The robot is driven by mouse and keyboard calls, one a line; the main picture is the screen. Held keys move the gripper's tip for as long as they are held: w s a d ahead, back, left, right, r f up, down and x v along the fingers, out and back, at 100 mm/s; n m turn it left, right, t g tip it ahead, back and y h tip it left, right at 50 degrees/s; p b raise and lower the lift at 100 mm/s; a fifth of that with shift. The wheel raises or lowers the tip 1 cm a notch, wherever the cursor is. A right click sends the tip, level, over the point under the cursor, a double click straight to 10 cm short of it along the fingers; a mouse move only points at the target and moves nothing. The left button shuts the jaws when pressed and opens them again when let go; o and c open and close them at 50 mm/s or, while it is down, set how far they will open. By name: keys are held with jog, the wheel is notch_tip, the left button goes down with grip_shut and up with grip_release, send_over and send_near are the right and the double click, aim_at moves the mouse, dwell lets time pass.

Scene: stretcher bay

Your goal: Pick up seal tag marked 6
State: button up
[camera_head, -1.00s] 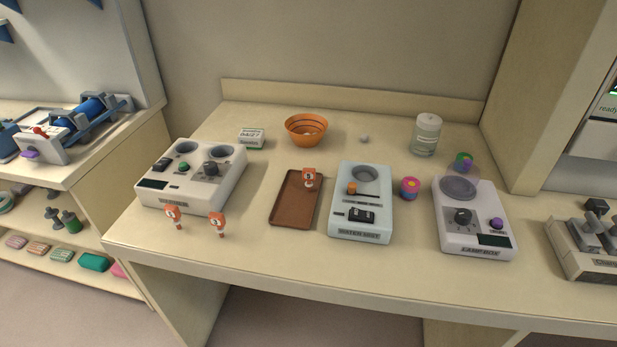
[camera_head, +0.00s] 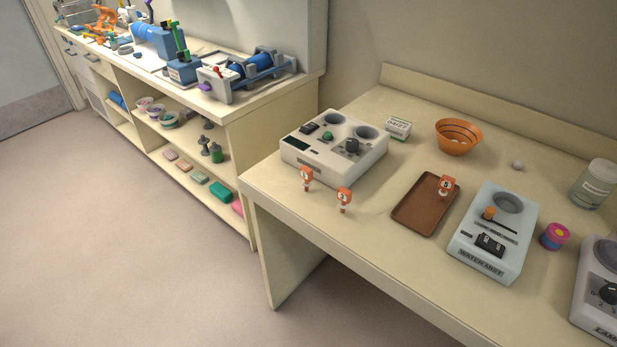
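Several orange seal tags stand on the cream bench. One tag (camera_head: 306,178) is in front of the white control box, near the bench's front left. A second tag (camera_head: 344,198) stands just to its right. A third tag (camera_head: 446,186) stands on the brown tray (camera_head: 416,213), at its far right side. Each has a pale round mark, but the numbers are too small for me to read with certainty. My gripper is not in view.
A white control box (camera_head: 322,156) stands behind the two front tags. The water unit box (camera_head: 472,230) is right of the tray. An orange bowl (camera_head: 458,138), small white carton (camera_head: 397,128), pink round container (camera_head: 554,236) and lidded jar (camera_head: 594,184) stand around. Left is a shelf unit (camera_head: 245,113).

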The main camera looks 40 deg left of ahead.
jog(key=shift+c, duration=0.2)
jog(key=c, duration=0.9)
